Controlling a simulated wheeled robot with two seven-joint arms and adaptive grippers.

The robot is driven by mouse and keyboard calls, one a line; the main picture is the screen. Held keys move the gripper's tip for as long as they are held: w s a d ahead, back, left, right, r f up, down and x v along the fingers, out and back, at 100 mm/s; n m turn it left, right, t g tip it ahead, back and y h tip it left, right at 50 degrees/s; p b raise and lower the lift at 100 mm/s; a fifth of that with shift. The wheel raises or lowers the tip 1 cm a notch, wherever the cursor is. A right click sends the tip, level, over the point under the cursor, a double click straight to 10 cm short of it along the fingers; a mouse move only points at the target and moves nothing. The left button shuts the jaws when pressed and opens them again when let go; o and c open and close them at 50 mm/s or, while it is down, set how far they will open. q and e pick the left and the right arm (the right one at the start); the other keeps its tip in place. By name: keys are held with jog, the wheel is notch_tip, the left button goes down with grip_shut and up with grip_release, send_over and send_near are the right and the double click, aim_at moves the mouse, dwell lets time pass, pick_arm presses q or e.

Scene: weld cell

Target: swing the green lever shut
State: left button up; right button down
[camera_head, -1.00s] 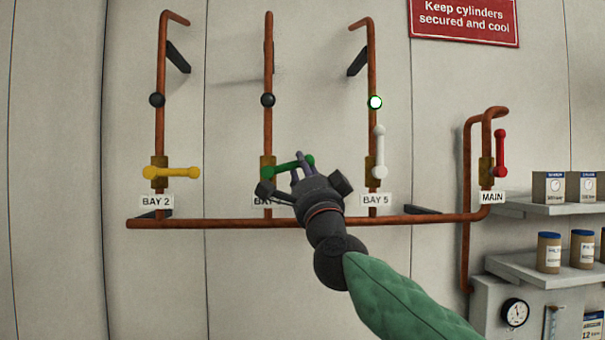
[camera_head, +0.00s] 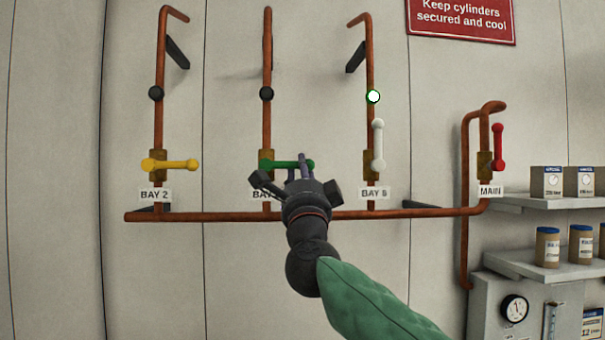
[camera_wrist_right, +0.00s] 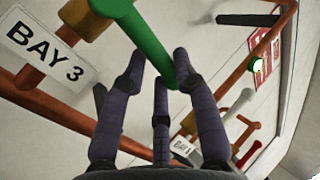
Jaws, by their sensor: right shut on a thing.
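The green lever (camera_head: 283,164) lies about level across the middle pipe, at the BAY 3 valve (camera_head: 266,161). Its far end points right. My right gripper (camera_head: 301,166) is shut on the lever near its outer end, reaching up from below right. In the right wrist view, the green lever (camera_wrist_right: 147,35) runs between the fingers of my gripper (camera_wrist_right: 160,72). The dark round lamp (camera_head: 266,94) above this valve is unlit. My gripper partly hides the BAY 3 label, which shows in the wrist view (camera_wrist_right: 45,45). My left gripper is not in view.
A yellow lever (camera_head: 172,165) lies level on the left. A white lever (camera_head: 378,146) stands upright on the right under a lit green lamp (camera_head: 373,97). A red lever (camera_head: 498,147) stands upright at MAIN. A copper pipe (camera_head: 400,213) runs below. Shelves (camera_head: 550,204) stand right.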

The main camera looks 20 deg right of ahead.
jog(key=c, duration=1.2)
grip_release()
jog(key=shift+a, duration=0.1)
jog(key=shift+o, duration=0.9)
jog(key=shift+a, duration=0.15)
jog(key=v, duration=1.2)
